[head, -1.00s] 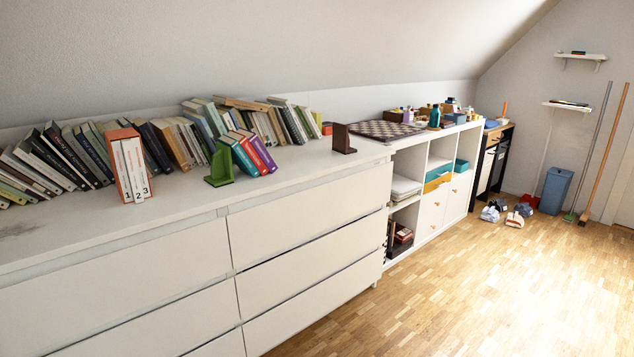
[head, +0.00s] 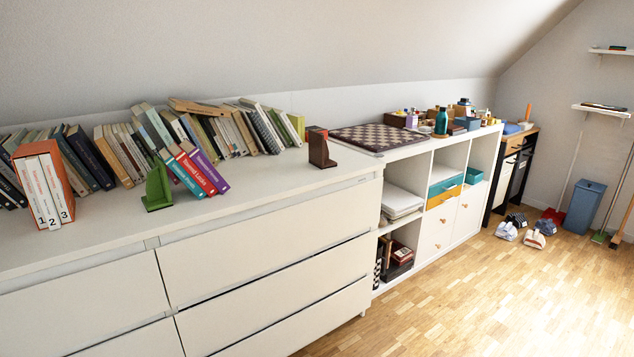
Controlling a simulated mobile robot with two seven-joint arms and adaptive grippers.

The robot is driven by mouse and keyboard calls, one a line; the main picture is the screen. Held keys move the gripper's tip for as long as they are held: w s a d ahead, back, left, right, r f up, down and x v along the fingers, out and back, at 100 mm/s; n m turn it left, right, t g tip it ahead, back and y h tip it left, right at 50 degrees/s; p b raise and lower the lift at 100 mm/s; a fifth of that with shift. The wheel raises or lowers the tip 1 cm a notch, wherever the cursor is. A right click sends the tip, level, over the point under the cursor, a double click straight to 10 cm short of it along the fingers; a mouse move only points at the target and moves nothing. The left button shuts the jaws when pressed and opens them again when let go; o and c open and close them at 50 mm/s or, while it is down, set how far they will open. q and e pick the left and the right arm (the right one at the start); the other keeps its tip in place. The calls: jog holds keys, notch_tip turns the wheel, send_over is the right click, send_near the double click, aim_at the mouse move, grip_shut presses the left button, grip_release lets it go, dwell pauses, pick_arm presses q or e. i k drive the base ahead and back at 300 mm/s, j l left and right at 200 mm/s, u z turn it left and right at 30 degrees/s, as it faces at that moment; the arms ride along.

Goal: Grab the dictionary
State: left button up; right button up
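A long row of books (head: 120,155) leans on top of the white dresser, along the wall. In front of it, three leaning books in teal, red and purple (head: 203,168) rest by a green bookend (head: 158,188). An orange slipcase (head: 45,185) holds white volumes numbered 1, 2 and 3 and stands upright at the left. Neither of my grippers is in view.
The white dresser (head: 270,245) has closed drawers in view. A brown bookend (head: 321,150) stands near its right end. A white shelf unit (head: 438,205) bears a chessboard (head: 378,137) and bottles. Shoes (head: 520,228) lie on the wooden floor (head: 460,300), which is mostly clear.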

aim_at(297, 120)
jog(key=i+l, duration=0.2)
jog(key=l, duration=0.15)
jog(key=i+l+u, duration=0.15)
jog(key=l, duration=0.25)
jog(key=i+l, duration=0.3)
jog(key=i+l+u, duration=0.1)
jog(key=l, duration=0.35)
jog(key=i+l+u, duration=0.1)
jog(key=i+l, duration=0.35)
jog(key=l, duration=0.4)
jog(key=i+l+u, duration=0.1)
jog(key=l, duration=0.3)
jog(key=i+l, duration=0.25)
jog(key=l, duration=0.2)
jog(key=u, duration=0.05)
